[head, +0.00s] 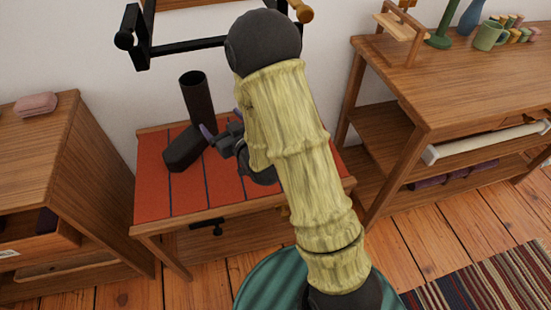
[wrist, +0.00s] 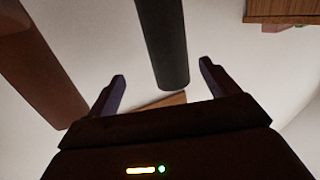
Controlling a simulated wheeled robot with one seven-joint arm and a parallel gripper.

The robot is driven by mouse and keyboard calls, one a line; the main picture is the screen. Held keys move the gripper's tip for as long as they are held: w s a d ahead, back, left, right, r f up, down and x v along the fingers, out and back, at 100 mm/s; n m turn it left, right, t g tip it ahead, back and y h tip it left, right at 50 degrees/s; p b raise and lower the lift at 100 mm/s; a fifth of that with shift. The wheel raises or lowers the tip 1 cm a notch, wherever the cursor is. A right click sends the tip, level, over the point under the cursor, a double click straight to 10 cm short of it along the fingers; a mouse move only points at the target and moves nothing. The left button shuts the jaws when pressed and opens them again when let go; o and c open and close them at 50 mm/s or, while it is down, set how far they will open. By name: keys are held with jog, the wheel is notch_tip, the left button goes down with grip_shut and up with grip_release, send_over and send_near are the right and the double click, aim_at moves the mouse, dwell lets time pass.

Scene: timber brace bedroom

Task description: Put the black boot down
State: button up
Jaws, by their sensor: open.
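The black boot (head: 197,98) stands upright on the red-topped bench (head: 152,193), its shaft up and its foot toward the lower left. My gripper (head: 221,122) is just right of the boot, with purple-grey fingers spread apart. In the wrist view, the boot's dark shaft (wrist: 162,45) shows between and beyond the two open fingers of the gripper (wrist: 162,72), with gaps on both sides. Nothing is clamped. My arm hides part of the bench's right side, and I cannot tell whether a finger touches the boot.
A wooden cabinet (head: 45,155) with a pink block (head: 36,104) stands left of the bench. A wooden shelf table (head: 440,90) on the right holds a green mug (head: 490,36). A black wall rack (head: 185,46) hangs above the bench. A striped rug (head: 490,285) lies lower right.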

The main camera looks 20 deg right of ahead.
jog(key=s+d+f+m+g+h, duration=0.1)
jog(key=s+d+m+g+h, duration=0.1)
jog(key=s+d+g+h, duration=0.45)
jog(key=s+d+m+g, duration=0.1)
jog(key=s+d+g, duration=0.1)
jog(key=s, duration=0.5)
jog(key=s+d+r+m+g, duration=0.1)
jog(key=s+d+g, duration=0.2)
jog(key=s+g, duration=0.2)
jog(key=shift+s+r+y, duration=0.3)
jog(key=shift+s+y, duration=0.15)
jog(key=shift+s, duration=0.55)
